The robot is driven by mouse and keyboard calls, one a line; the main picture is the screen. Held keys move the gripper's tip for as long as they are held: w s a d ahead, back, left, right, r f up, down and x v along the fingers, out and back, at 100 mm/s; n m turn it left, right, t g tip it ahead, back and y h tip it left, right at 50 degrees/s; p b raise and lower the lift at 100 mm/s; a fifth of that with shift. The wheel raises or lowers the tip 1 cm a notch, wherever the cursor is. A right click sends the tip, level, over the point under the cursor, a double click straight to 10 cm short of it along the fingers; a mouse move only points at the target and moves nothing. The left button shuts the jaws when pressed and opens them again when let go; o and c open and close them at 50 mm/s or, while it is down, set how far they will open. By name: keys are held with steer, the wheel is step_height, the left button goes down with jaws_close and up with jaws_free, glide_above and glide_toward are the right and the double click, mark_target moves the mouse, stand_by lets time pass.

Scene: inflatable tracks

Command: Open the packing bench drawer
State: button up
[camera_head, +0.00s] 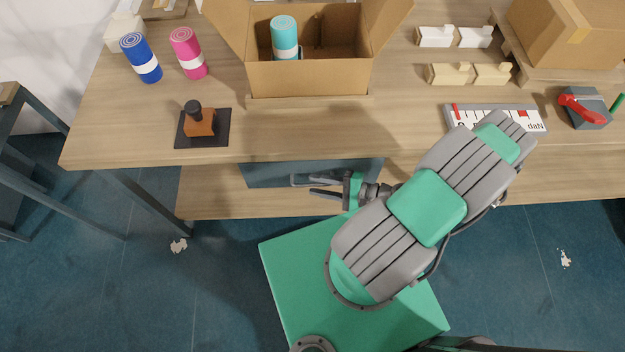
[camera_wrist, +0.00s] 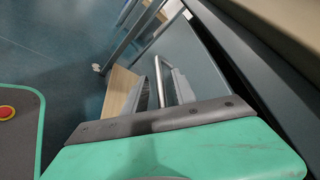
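The packing bench drawer (camera_head: 265,174) is a dark blue-grey front under the bench's front edge, and it looks shut. Its bar handle (camera_head: 298,181) shows at the middle of the front. My gripper (camera_head: 318,187) is at the right part of the handle, its fingers pointing left with a gap between them.
The bench top (camera_head: 300,140) overhangs the drawer, with a lower wooden shelf (camera_head: 225,205) beneath. An open carton (camera_head: 310,78), a stamp (camera_head: 200,122), rolls and a red-handled tool (camera_head: 582,107) stand on top. Bench legs (camera_head: 150,200) are at left; floor in front is mostly clear.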

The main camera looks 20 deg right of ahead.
steer(key=shift+x, duration=1)
steer(key=shift+d, duration=0.1)
jaws_close()
stand_by(0.6)
